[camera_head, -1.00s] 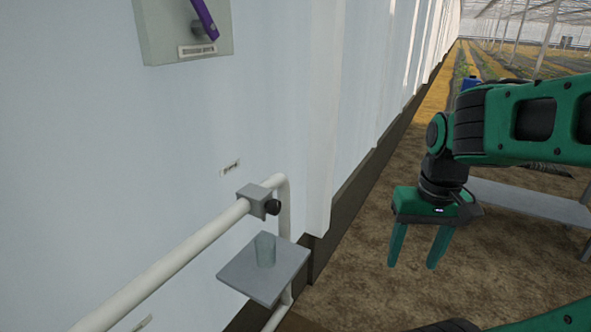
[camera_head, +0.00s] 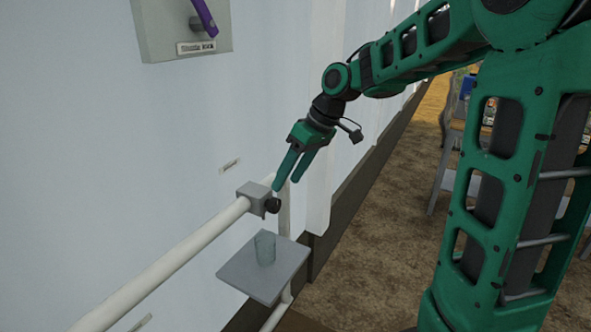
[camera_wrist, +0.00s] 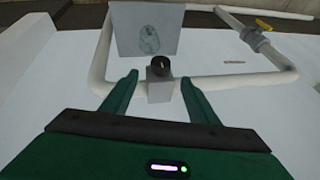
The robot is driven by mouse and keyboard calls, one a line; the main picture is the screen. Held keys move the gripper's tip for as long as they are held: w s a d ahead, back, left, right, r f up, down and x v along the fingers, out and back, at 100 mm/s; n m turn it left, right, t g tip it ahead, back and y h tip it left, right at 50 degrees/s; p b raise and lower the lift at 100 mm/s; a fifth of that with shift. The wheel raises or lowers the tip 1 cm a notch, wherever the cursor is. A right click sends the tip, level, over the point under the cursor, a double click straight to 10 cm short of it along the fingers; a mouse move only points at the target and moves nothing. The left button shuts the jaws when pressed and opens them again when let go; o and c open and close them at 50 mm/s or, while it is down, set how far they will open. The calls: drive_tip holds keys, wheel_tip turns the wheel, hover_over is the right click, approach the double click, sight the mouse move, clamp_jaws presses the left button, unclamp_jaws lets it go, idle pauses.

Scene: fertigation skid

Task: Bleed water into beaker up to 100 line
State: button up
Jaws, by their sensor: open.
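A small clear beaker (camera_head: 265,248) stands upright on a square grey shelf (camera_head: 238,277) below the pipe. A water level in it cannot be made out. A grey valve block (camera_head: 252,198) with a round black knob (camera_head: 272,205) sits on the white pipe just above the beaker. My gripper (camera_head: 285,184) is open and empty, its fingers pointing down close to the knob. In the wrist view, the knob (camera_wrist: 160,64) and block (camera_wrist: 160,90) lie between and beyond the two fingertips, apart from them. The beaker (camera_wrist: 149,40) shows behind the knob.
The white pipe (camera_head: 165,270) runs along the pale wall. A panel with a purple lever (camera_head: 204,17) is at the upper left. The wrist view also shows a yellow-handled valve (camera_wrist: 263,25) on the pipe.

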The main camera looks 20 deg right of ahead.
sight(277, 200)
drive_tip(key=x, duration=0.8)
drive_tip(key=shift+f, duration=0.15)
drive_tip(key=shift+d, duration=0.1)
drive_tip(key=c, duration=1.1)
